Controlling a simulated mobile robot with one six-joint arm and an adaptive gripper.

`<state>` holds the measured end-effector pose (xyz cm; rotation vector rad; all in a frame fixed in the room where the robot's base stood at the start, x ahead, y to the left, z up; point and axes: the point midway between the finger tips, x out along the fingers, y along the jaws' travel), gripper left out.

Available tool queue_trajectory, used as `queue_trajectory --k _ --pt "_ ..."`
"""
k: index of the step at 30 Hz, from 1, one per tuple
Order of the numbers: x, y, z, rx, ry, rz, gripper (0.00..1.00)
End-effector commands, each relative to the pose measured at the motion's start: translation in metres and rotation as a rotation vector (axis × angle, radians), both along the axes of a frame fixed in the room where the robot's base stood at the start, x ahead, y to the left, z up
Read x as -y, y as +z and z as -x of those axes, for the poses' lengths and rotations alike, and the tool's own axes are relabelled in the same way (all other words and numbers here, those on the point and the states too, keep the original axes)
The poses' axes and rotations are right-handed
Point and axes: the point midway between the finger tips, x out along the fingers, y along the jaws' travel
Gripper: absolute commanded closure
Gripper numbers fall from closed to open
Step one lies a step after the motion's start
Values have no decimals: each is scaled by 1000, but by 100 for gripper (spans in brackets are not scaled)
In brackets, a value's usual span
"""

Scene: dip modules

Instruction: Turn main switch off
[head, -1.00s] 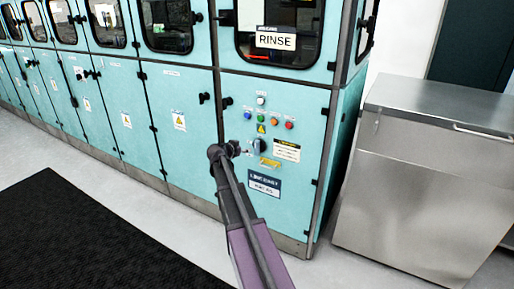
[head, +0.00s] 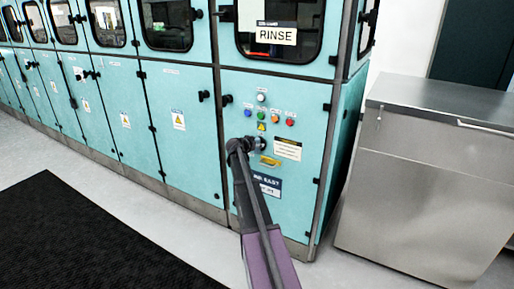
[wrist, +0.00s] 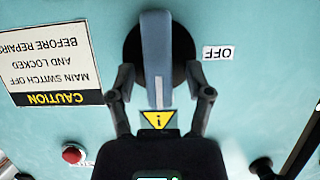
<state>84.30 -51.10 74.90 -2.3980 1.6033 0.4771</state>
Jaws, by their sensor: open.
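The main switch (wrist: 157,45) is a grey bar handle on a round black disc on the teal panel. In the wrist view, which is upside down, the handle stands vertical. A white OFF label (wrist: 219,53) is to the right of the disc. My gripper (wrist: 160,85) is open, with one finger on each side of the handle's near end. Small gaps seem to show between fingers and handle; contact cannot be told. In the head view my gripper (head: 253,145) is at the panel and hides most of the switch.
A caution sign (wrist: 50,62), a yellow warning triangle (wrist: 158,120) and a red button (wrist: 74,154) are near the switch. Several coloured buttons (head: 262,115) sit above it in the head view. A steel cabinet (head: 430,180) stands right; the floor (head: 130,200) in front is clear.

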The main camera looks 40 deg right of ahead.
Motion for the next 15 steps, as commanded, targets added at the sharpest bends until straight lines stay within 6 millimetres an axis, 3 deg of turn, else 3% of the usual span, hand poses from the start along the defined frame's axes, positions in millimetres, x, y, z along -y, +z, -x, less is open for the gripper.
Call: queue_trajectory --k 13,15 --pt "5 -2 -2 0 0 0 34" --pt "6 -2 -2 0 0 0 55"
